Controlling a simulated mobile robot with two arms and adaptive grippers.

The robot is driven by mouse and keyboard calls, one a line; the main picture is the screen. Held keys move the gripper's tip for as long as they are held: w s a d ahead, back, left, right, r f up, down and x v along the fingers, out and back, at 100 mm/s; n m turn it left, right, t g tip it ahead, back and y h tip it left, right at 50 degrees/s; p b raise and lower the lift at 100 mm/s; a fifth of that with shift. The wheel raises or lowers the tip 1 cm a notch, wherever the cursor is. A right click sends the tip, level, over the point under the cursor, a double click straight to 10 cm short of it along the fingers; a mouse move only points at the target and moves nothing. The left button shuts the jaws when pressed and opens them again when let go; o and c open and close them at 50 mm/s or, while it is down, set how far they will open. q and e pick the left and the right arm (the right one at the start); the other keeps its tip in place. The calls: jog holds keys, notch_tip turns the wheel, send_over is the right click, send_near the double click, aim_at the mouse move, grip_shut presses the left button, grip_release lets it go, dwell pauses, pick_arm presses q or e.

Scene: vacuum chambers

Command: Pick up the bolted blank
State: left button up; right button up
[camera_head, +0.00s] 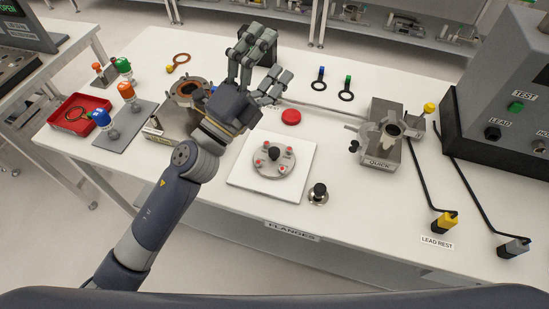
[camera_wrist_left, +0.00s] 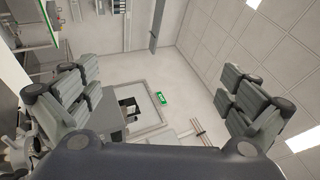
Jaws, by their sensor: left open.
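The bolted blank (camera_head: 266,169) is a round grey metal disc with a black centre knob and several red-marked bolts around it. It lies flat on a white square plate (camera_head: 240,178) near the table's front edge, in the head view. My left gripper (camera_head: 259,70) is open and empty, raised above the table beyond the blank and pointing away from it. In the left wrist view its fingers (camera_wrist_left: 155,100) are spread wide with nothing between them; only the room shows there, not the blank. My right gripper is not in view.
Right of the blank are a small black-knobbed piece (camera_head: 319,194) and the QUICK fixture (camera_head: 380,155). A red button (camera_head: 291,117) is behind it. A flanged metal port (camera_head: 187,92), a grey pad (camera_head: 125,128) and a red tray (camera_head: 78,116) are left. A grey test box (camera_head: 490,90) stands right.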

pick_arm(q)
jog(key=s+d+m+g+h, duration=0.45)
jog(key=d+m+g, duration=0.35)
jog(key=m, duration=0.4)
jog(key=m+g+y, duration=0.9)
jog(key=m+y, duration=0.5)
jog(key=y, duration=0.2)
send_near(273, 151)
jog(key=f, duration=0.1)
jog(key=shift+h, duration=0.25)
jog(key=p+x, duration=0.2)
jog(key=x, duration=0.3)
jog(key=shift+a+f, duration=0.1)
jog(key=shift+f, duration=0.25)
jog(key=p+x, duration=0.2)
jog(key=x, duration=0.2)
jog(key=shift+w+p, duration=0.1)
jog(key=shift+p, duration=0.2)
jog(key=shift+d+f, duration=0.3)
jog(key=shift+f, duration=0.05)
jog(key=shift+w, duration=0.1)
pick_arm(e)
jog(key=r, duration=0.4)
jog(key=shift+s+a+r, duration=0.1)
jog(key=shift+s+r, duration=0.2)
pick_arm(q)
jog(key=shift+c, duration=0.6)
